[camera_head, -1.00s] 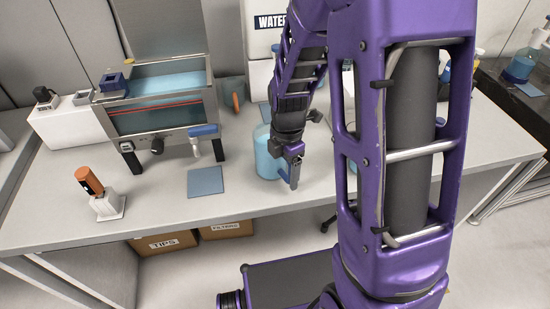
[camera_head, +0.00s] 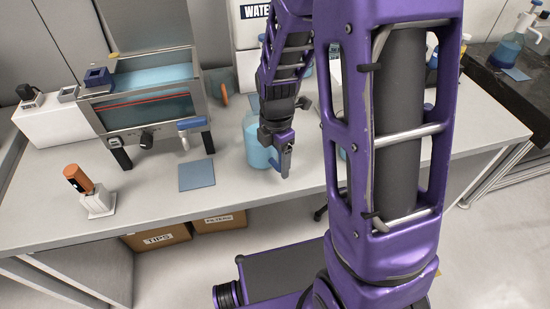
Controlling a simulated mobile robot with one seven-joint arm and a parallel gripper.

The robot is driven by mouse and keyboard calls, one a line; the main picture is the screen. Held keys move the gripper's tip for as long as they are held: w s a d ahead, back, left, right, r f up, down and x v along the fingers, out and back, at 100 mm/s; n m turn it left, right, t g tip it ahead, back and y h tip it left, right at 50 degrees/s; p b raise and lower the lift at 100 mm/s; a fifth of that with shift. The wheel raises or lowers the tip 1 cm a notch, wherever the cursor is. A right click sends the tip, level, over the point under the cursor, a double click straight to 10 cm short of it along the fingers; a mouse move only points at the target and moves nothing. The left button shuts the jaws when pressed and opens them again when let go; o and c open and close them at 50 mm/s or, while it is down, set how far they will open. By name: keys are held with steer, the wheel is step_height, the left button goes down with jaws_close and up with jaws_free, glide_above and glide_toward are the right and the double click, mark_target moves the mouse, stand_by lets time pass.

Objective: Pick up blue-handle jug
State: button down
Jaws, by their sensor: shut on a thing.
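The jug (camera_head: 252,150), clear with light blue liquid in it, is at the front middle of the bench, just right of a blue mat. My gripper (camera_head: 284,168) is at the jug's right front side, pointing down, and shut on its blue handle (camera_head: 274,163). The wrist and fingers hide most of the handle and part of the jug. The jug looks upright. I cannot tell whether its base touches the bench.
A water bath (camera_head: 150,110) with a blue-handled valve stands at the left. A flat blue mat (camera_head: 196,174) and an orange-topped device (camera_head: 98,203) lie on the bench (camera_head: 150,205). A white WATER container (camera_head: 250,40) stands behind. The bench's front middle is mostly clear.

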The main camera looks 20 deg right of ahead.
steer(key=shift+r+p, duration=0.8)
steer(key=shift+r, duration=3.95)
